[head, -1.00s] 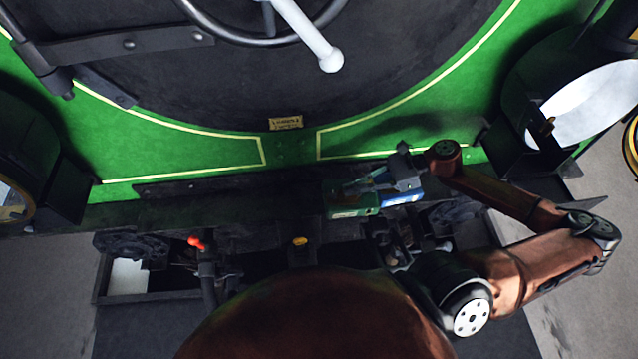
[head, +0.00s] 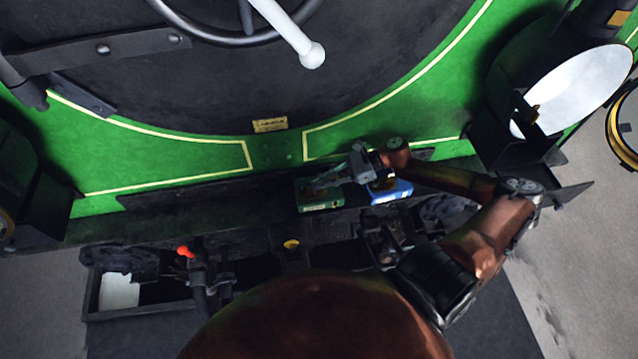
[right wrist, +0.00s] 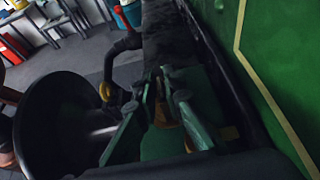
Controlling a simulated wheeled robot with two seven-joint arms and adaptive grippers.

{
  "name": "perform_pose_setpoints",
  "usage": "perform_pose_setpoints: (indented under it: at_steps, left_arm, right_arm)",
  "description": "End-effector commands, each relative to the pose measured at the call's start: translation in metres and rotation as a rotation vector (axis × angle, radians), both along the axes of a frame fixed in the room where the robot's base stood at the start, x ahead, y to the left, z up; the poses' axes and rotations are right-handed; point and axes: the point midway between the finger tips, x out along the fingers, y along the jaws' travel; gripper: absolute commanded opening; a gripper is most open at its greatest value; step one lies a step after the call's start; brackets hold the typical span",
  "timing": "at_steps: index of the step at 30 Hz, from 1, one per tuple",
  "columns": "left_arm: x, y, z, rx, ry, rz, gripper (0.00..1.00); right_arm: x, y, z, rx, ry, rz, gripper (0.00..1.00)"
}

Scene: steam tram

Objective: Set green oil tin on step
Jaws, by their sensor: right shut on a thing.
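The green oil tin (head: 320,201) is at the dark step (head: 250,205), a long ledge below the green front panel, in the head view. It appears upright, with a pale label on its near side. My right gripper (head: 328,181) is shut on the top of it. In the right wrist view the closed fingers (right wrist: 165,100) cover part of the tin's green body (right wrist: 165,145). I cannot tell whether the tin's base touches the step. My left gripper is not in view.
A blue tin (head: 391,192) stands just right of the green tin, under my right arm. A large lamp (head: 575,90) juts out at the right. A red-tipped coupling part (head: 186,251) and a yellow cap (head: 291,244) lie below the ledge. The ledge left of the green tin is clear.

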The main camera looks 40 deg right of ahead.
Motion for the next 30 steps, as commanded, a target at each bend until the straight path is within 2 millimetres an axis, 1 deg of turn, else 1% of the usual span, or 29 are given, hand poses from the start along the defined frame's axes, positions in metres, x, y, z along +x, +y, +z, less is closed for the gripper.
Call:
perform_pose_setpoints:
  at_steps: [4,11,15,16,23,30]
  left_arm:
    - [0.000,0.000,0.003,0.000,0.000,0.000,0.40]
    - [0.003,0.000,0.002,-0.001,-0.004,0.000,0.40]
    - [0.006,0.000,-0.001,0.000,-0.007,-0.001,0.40]
    - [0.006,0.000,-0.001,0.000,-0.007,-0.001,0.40]
    - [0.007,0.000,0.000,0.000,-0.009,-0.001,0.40]
    - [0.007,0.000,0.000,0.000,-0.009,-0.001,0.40]
  right_arm:
    - [0.002,0.000,-0.009,0.003,-0.004,0.000,0.00]
    - [0.001,0.000,-0.010,0.002,-0.005,0.000,0.00]
    - [0.001,0.000,-0.014,0.002,-0.004,0.000,0.00]
    - [0.000,0.000,-0.016,0.001,-0.002,0.000,0.09]
    - [0.000,0.000,-0.015,0.001,-0.002,-0.001,0.25]
    - [0.000,0.000,-0.015,0.001,-0.002,-0.001,0.26]
